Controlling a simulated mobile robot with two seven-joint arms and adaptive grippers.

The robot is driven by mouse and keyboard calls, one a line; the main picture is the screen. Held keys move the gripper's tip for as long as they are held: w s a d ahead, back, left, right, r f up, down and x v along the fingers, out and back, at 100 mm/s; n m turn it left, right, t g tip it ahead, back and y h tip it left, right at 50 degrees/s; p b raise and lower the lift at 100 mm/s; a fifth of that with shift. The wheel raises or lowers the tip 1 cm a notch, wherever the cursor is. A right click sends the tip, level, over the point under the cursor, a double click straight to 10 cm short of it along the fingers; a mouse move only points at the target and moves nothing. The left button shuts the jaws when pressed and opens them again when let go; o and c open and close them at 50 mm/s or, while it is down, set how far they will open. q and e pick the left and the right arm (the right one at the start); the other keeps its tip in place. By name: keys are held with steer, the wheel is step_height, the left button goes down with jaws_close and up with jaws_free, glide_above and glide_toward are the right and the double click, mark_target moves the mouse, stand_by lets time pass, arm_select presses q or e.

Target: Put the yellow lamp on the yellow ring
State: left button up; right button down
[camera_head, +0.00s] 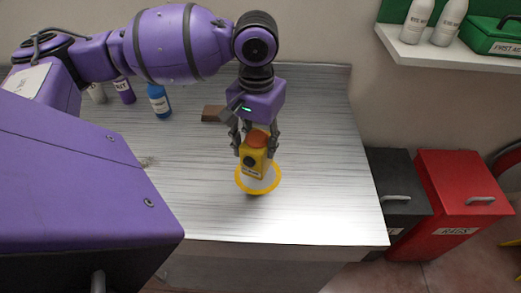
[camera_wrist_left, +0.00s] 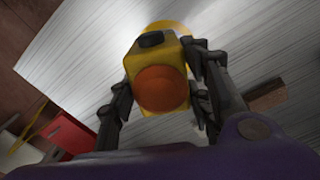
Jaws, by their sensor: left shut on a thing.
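The yellow lamp (camera_head: 252,165) has an orange top and a dark round knob on its side. My left gripper (camera_head: 256,148) is shut on it from above and holds it upright. The yellow ring (camera_head: 277,183) lies on the metal bench top. In the head view the lamp overlaps the ring; I cannot tell whether its base touches the bench. In the left wrist view the lamp (camera_wrist_left: 158,70) sits between the two fingers (camera_wrist_left: 158,100), and part of the ring (camera_wrist_left: 168,27) shows behind it. My right gripper is not in view.
A brown block (camera_head: 213,113) lies left of the gripper on the bench (camera_head: 320,150). A blue bottle (camera_head: 159,102) and other bottles stand at the back left. A black bin (camera_head: 397,185) and a red bin (camera_head: 462,195) stand right of the bench. The bench's right side is clear.

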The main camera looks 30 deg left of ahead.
arm_select(q)
steer(key=shift+w+a+f, duration=0.25)
steer(key=shift+w+f, duration=0.15)
steer(key=shift+f, duration=0.1)
steer(key=shift+w+a+f, duration=0.2)
steer(key=shift+w+f, duration=0.2)
steer(key=shift+f, duration=0.1)
steer(key=shift+w+a+f, duration=0.1)
steer(key=shift+w+f, duration=0.1)
steer(key=shift+f, duration=0.05)
step_height(320, 180, down, 3)
steer(key=shift+f+b, duration=0.15)
steer(key=shift+b, duration=0.2)
steer(key=shift+w, duration=0.1)
steer(key=o, duration=1.4)
steer(key=shift+f, duration=0.1)
